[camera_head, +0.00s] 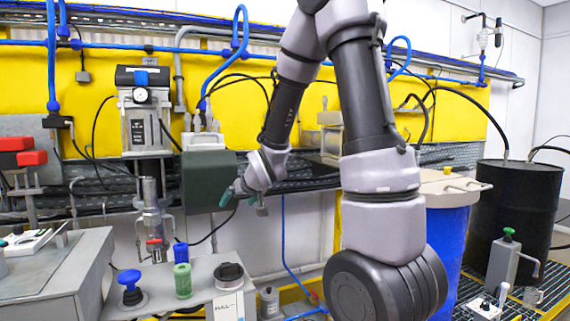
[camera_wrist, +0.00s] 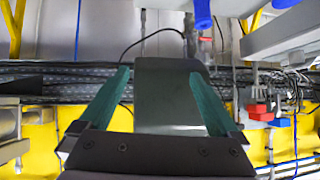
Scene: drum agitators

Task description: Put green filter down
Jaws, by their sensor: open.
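The green filter (camera_head: 183,281), a small green cylinder, stands upright on the grey bench top (camera_head: 208,268), just in front of a blue cylinder (camera_head: 181,253). My gripper (camera_head: 233,195) is above and to the right of the filter, clear of it, beside a dark green box (camera_head: 205,178). In the wrist view my gripper (camera_wrist: 161,100) has its two teal fingers spread wide, with no filter between them. A dark grey-green panel (camera_wrist: 168,85) shows between the fingers; I cannot tell whether it touches them. The green filter is not visible in the wrist view.
A blue knob (camera_head: 130,287) and a black-topped container (camera_head: 229,290) stand on the bench near the filter. A blue drum (camera_head: 447,245) and a black drum (camera_head: 520,210) stand on the right. Cables and a blue hose hang behind my gripper.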

